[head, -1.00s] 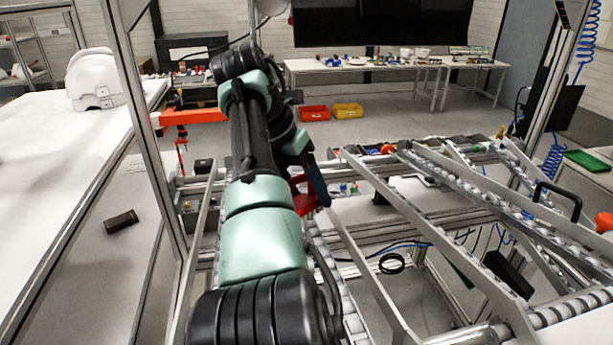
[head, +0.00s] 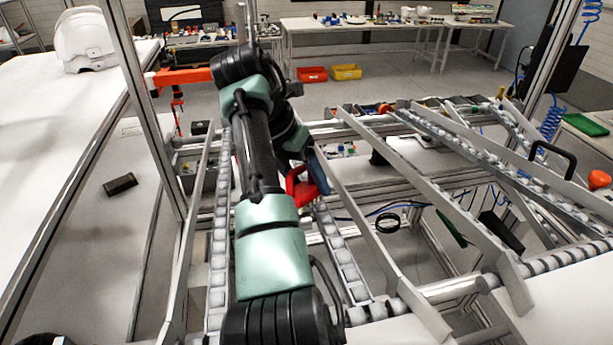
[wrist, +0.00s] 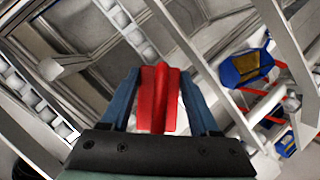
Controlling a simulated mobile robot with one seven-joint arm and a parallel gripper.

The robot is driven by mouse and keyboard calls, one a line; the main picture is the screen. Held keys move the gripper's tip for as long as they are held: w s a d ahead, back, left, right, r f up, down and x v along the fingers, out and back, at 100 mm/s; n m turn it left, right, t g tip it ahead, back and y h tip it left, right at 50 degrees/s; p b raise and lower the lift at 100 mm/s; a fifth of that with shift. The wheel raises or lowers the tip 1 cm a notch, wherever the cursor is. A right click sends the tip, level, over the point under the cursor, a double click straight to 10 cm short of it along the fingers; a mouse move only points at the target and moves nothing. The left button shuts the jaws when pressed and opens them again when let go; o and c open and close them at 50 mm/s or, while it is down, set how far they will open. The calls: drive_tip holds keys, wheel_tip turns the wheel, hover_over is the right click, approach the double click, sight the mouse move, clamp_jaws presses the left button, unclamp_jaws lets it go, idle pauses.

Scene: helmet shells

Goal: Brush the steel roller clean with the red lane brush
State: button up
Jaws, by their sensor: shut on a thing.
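The red lane brush (head: 303,188) is in my gripper (head: 318,170), above the roller lanes left of the middle in the head view. In the wrist view the red brush (wrist: 157,98) stands between the two blue fingers of my gripper (wrist: 158,95), which are shut on it. Its far end and bristles cannot be made out. A shiny bare metal cylinder (head: 452,290) at the near end of the lanes looks like the steel roller. It lies to the right of my arm and nearer the camera than the brush, well apart from it.
Sloping metal rails and white-wheeled lanes (head: 345,262) surround the gripper. A black handle (head: 553,160) stands at right. An upright frame post (head: 140,100) is at left, beside a white table with a white helmet shell (head: 85,40). A dark block (head: 120,185) lies at left.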

drive_tip(key=shift+s+f, duration=0.25)
drive_tip(key=shift+f, duration=0.5)
idle(0.4)
drive_tip(key=shift+a, duration=0.1)
